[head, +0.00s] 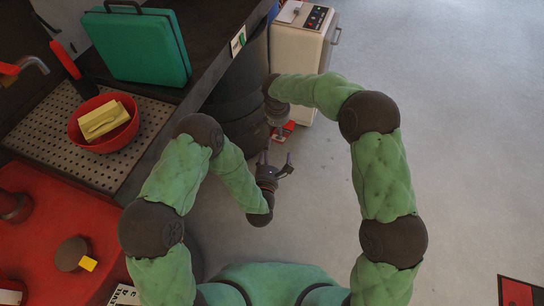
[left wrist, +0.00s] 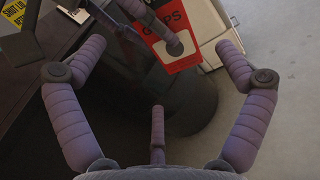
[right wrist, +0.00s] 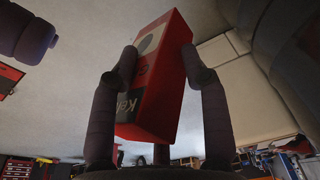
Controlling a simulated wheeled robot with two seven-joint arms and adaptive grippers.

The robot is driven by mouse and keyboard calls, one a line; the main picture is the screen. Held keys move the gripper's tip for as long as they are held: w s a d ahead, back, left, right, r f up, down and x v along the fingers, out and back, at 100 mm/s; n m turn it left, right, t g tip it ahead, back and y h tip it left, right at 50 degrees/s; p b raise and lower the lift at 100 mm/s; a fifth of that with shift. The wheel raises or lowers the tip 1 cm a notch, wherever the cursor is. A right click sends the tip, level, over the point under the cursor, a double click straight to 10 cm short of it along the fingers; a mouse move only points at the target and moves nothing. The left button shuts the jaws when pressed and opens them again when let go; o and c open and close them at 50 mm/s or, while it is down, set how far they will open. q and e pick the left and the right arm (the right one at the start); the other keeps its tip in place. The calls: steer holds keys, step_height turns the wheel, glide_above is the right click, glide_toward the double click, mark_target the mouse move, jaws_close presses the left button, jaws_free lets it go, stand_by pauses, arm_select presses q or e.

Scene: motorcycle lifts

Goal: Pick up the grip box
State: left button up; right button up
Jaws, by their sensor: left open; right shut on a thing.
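The grip box is a red box with a dark, lettered label. It shows in the right wrist view (right wrist: 170,85), between the fingers of my right gripper (right wrist: 158,65), which is shut on it. In the head view a small red part of the box (head: 284,132) shows below my right gripper (head: 280,119); the rest is hidden. The left wrist view also shows the box (left wrist: 178,52) at the top, with "GRIPS" lettering partly covered by the right fingers. My left gripper (head: 274,162) is open and empty, just below the box in the head view.
A dark workbench on the left holds a green case (head: 138,45) and a red bowl (head: 104,122) with a yellow item in it. Stacked black tyres (head: 238,90) stand beside the bench. A pale cabinet (head: 297,50) is behind them. The grey floor on the right is open.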

mark_target(277, 135)
arm_select(q)
steer(key=w, duration=0.3)
steer(key=w+d, duration=0.1)
steer(key=w, duration=0.5)
steer(key=shift+w+d, duration=0.1)
steer(key=shift+d, duration=0.1)
